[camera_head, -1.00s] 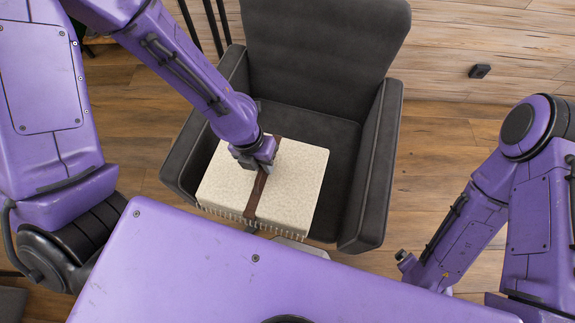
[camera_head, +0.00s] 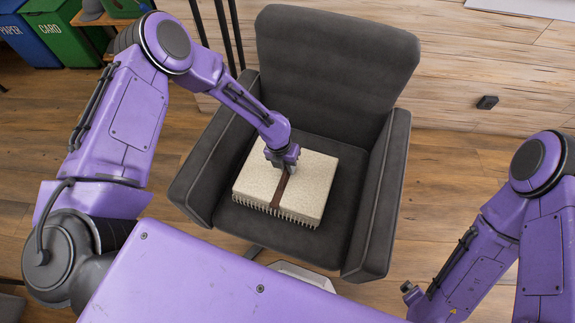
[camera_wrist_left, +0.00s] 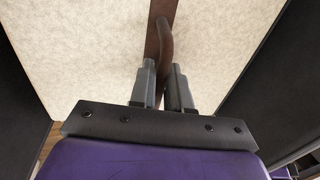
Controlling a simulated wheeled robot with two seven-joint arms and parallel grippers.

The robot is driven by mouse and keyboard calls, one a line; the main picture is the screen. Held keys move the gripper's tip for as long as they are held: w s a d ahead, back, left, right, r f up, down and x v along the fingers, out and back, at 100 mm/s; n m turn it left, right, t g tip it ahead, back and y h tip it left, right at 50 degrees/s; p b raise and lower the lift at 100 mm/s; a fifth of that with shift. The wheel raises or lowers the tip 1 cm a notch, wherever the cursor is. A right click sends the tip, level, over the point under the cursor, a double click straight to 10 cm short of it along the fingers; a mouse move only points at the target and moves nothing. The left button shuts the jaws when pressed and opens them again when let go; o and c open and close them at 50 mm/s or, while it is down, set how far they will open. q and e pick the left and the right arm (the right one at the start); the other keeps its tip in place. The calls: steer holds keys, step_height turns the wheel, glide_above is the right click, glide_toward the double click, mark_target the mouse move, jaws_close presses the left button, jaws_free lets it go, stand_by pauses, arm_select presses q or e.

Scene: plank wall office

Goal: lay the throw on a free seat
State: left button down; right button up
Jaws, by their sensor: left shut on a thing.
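The throw (camera_head: 314,190) is a folded cream block with a fringe along its near edge and a brown strap around its middle. It is over the seat of a dark grey armchair (camera_head: 338,70), between the two armrests; whether it rests on the cushion or hangs just above it, I cannot tell. My left gripper (camera_head: 283,168) points down at the top of the throw and is shut on its brown strap. In the left wrist view the strap's raised loop (camera_wrist_left: 165,55) runs between the two fingers.
Bare seat cushion (camera_head: 345,157) shows behind and right of the throw. A blue paper bin (camera_head: 25,40) and a green card bin (camera_head: 68,35) stand at the far left. A plank wall (camera_head: 500,60) is behind the chair. Wooden floor (camera_head: 440,180) lies open to its right.

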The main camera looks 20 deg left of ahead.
arm_select(q)
steer(key=c, duration=1.5)
jaws_free()
steer(key=shift+f, duration=0.15)
steer(key=o, duration=0.4)
